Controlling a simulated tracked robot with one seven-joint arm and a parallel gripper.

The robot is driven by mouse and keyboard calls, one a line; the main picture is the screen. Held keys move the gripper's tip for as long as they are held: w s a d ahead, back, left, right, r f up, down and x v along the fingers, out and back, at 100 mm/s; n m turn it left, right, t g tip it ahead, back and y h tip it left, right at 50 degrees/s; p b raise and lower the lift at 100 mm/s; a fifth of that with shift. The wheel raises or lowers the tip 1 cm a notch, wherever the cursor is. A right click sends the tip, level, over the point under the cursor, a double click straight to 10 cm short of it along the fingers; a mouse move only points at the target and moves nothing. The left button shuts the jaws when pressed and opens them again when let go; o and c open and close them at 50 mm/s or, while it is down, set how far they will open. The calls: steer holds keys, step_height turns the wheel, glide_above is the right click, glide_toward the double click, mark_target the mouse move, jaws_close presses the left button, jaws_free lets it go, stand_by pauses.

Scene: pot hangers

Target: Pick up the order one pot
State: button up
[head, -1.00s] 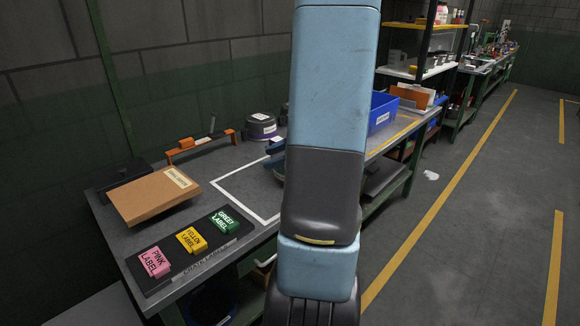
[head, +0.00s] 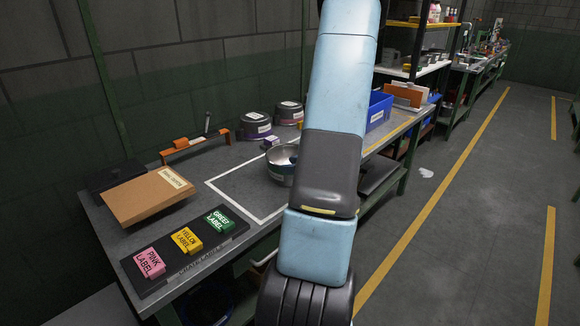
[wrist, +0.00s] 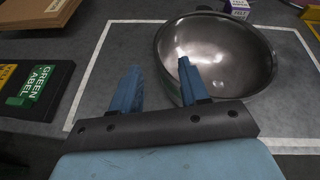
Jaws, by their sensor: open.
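A shiny steel pot (head: 279,172) stands open side up inside the white outline on the bench, partly hidden behind my arm in the head view. The wrist view shows its bowl (wrist: 232,50) at the upper right. My gripper (wrist: 156,72) is open and empty at the pot's left edge. One blue finger overlaps the inside of the bowl and the other is left of the rim. I cannot tell the fingers' height over the rim or whether they touch it. No order label is readable on this pot.
Two dark pots (head: 254,126) with white labels stand at the back, by a small purple box (head: 270,142). A label tray (head: 185,250) holds pink, yellow and green label blocks. A cardboard box (head: 147,196), an orange rack (head: 195,145) and a blue bin (head: 378,109) are nearby.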

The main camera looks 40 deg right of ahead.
mark_target(278, 165)
steer(key=shift+x, duration=3.25)
steer(key=shift+f, duration=0.1)
jaws_close()
steer(key=shift+s+d, duration=0.1)
